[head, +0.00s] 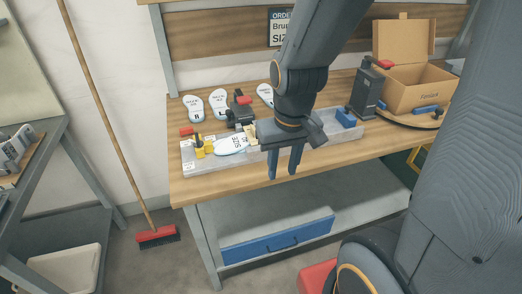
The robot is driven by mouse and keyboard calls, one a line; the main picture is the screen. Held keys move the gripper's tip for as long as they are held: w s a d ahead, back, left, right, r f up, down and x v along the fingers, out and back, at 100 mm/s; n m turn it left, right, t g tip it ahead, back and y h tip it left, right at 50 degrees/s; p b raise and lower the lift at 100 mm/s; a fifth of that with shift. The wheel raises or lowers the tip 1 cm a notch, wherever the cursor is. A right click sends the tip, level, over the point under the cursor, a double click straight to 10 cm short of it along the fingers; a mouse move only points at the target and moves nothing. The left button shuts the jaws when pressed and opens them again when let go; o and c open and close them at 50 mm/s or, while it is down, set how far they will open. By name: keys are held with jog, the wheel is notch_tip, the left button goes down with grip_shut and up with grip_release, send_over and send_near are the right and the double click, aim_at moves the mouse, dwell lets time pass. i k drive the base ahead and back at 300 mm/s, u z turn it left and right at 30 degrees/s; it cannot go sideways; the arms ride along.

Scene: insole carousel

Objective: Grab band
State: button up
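My gripper (283,173) hangs at the front edge of the workbench, in front of the grey tray. Its two blue-grey fingers point down with a gap between them, and nothing shows between them. I cannot pick out a band for certain. A white insole (230,147) with printed text lies on the left part of the grey tray (190,163), beside a small yellow fixture (208,148). My gripper and wrist hide the middle of the tray.
White insoles (217,103) lie behind the tray on the wooden workbench (185,188), near a black device with a red handle (241,104). A blue block (346,117) sits at the tray's right. A black post (366,92) and an open cardboard box (415,92) stand further right. A broom (157,236) leans at left.

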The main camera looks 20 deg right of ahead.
aim_at(250, 129)
jog(key=z, duration=0.05)
jog(key=k, duration=0.1)
jog(key=z, duration=1.1)
jog(key=i, duration=0.85)
jog(key=u, duration=2.3)
